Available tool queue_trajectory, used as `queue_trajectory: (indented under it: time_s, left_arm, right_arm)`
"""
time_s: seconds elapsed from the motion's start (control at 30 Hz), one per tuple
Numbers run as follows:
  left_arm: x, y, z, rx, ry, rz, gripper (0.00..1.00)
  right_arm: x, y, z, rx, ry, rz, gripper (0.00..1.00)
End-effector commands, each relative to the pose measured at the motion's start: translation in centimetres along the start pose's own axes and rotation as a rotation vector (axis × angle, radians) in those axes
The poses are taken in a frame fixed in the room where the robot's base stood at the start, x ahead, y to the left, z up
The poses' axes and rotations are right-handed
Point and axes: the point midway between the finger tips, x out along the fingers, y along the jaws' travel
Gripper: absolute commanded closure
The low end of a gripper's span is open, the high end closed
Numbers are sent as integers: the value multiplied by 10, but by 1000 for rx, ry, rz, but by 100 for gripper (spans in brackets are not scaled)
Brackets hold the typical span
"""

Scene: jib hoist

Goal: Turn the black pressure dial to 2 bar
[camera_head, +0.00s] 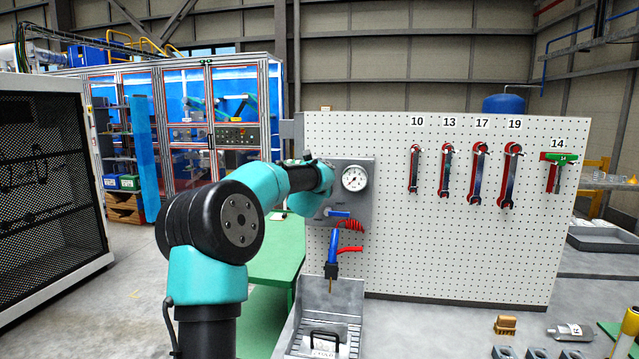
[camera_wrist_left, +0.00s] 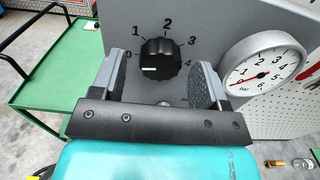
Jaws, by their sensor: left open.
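The black pressure dial (camera_wrist_left: 161,60) is on a grey panel (camera_wrist_left: 205,20), with the numbers 0 to 4 around it. Its white mark is on the lower left of its face, nearest the 0 side. My left gripper (camera_wrist_left: 160,66) is open, with one finger on each side of the dial and visible gaps between. The round white gauge (camera_wrist_left: 265,71) to the right has its red needle near 0; it also shows in the head view (camera_head: 355,178). In the head view my left arm hides the dial and the fingers. My right gripper is not in view.
A pegboard (camera_head: 430,240) with several wrenches stands right of the panel. A blue-handled tool (camera_head: 332,246) and red coiled hose (camera_head: 350,226) hang below the gauge, above a grey tray (camera_head: 345,295). A green table (camera_head: 275,255) stands left.

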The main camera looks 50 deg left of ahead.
Motion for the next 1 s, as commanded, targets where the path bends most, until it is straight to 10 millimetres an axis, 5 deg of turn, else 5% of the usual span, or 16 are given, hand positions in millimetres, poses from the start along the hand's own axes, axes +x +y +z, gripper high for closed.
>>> queue_trajectory:
  time_s: [0.4,0.9,1.0]
  left_arm:
    - [7,0,0,0,0,-1,32]
    - [7,0,0,0,0,-1,79]
    - [7,0,0,1,0,-1,81]
  right_arm:
    - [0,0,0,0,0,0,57]
    - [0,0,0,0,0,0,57]
    - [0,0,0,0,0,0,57]
